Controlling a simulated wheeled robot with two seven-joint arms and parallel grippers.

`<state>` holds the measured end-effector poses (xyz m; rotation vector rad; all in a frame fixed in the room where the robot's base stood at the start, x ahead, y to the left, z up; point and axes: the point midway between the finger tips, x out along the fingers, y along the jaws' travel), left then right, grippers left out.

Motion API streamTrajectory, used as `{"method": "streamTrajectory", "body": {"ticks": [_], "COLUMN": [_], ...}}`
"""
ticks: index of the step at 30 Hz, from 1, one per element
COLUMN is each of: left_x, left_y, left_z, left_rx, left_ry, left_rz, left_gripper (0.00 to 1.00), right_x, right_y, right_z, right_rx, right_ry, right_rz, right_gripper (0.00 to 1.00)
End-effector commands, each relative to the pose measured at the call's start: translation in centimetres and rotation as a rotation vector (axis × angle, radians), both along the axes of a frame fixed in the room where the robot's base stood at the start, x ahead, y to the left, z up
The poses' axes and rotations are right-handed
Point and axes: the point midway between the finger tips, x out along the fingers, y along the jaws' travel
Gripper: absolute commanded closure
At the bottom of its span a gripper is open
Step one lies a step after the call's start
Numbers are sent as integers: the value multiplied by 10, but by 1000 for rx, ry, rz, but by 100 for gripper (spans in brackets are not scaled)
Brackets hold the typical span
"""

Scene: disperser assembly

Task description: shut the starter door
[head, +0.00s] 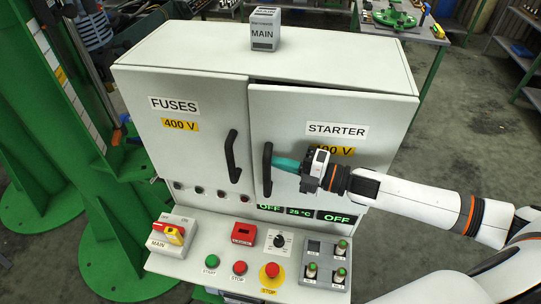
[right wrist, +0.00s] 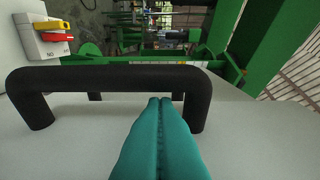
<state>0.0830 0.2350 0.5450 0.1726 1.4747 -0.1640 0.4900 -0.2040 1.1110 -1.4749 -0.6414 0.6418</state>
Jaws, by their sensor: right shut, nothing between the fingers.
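The starter door (head: 320,112) is the right door of a pale grey cabinet, with STARTER and 400 V labels. It looks nearly flush, with a thin dark gap along its top edge. Its black handle (head: 267,170) is upright near the door's left edge. In the right wrist view the handle (right wrist: 110,78) crosses the picture. My right gripper (head: 274,161) has teal fingers, shut and empty, with tips at the handle. My left gripper is not in view.
The fuses door (head: 190,125) on the left looks shut, with its own black handle (head: 231,156). Below is a sloped control panel with buttons and a red-yellow main switch (head: 169,233). A MAIN block (head: 265,30) stands on the cabinet. Green frames (head: 40,120) stand to the left.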

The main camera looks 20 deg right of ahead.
Motion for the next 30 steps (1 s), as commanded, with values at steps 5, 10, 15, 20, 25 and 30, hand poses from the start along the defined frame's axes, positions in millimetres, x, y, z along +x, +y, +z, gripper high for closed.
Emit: {"method": "streamTrajectory", "body": {"ticks": [5, 10, 15, 20, 25, 30], "left_x": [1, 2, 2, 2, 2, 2], "left_y": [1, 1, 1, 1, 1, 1], "left_z": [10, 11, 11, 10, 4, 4], "left_rx": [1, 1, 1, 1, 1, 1], "left_ry": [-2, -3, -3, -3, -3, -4], "left_rz": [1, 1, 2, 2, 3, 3], "left_gripper": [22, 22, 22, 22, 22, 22], "right_x": [13, 17, 17, 18, 39, 48], "right_y": [13, 18, 18, 17, 8, 2], "right_z": [2, 0, -1, -1, -2, 0], "right_rx": [3, 1, 0, 1, 1, 1], "right_ry": [0, 1, 1, 1, -1, 1], "right_rz": [-2, -1, -1, -7, -88, -124], "right_gripper": [100, 100, 100, 100, 100, 100]}}
